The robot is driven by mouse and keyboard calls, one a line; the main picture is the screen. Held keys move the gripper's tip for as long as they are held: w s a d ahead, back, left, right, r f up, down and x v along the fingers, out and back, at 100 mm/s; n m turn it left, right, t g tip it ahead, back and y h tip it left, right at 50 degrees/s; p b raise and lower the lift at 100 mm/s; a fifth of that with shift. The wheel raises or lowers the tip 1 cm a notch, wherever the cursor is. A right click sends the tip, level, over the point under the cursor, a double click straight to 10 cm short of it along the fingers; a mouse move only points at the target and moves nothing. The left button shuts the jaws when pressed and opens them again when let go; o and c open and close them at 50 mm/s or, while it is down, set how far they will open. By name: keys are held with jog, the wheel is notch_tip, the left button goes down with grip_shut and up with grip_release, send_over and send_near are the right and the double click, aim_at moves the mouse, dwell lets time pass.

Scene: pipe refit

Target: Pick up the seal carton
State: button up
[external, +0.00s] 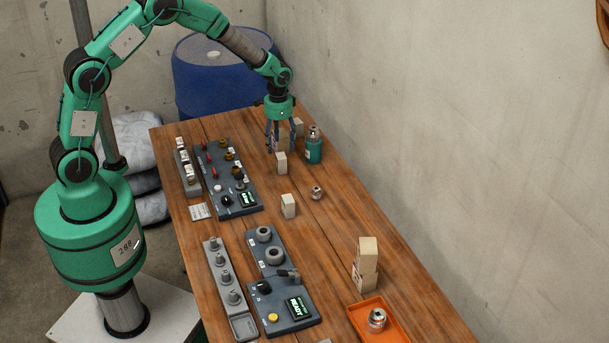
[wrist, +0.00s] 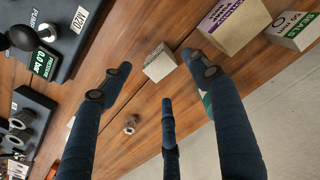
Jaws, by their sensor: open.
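The seal carton (wrist: 295,30), a small pale box with a green "SEALS 50 mm" label, lies at the upper right of the wrist view, partly cut off. My gripper is open and points down over the far part of the table. In the wrist view my gripper (wrist: 158,85) has its fingers spread with nothing between them. The carton is apart from the fingers, beyond the right one.
A larger purple-labelled box (wrist: 235,22) stands left of the carton. A smaller pale box (wrist: 160,62) shows between the fingertips. A metal fitting (external: 317,192) and another box (external: 288,206) lie nearer. Panels (external: 228,180) line the left.

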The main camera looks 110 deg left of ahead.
aim_at(281, 155)
jog(key=shift+f, duration=0.95)
jog(key=shift+w+f+b, duration=0.2)
jog(key=shift+f+b, duration=0.65)
jog(key=shift+f, duration=1.75)
jog(key=c, duration=1.4)
jog(key=shift+c, duration=0.5)
jog(key=shift+r+p, duration=1.05)
jog(key=shift+r, duration=4)
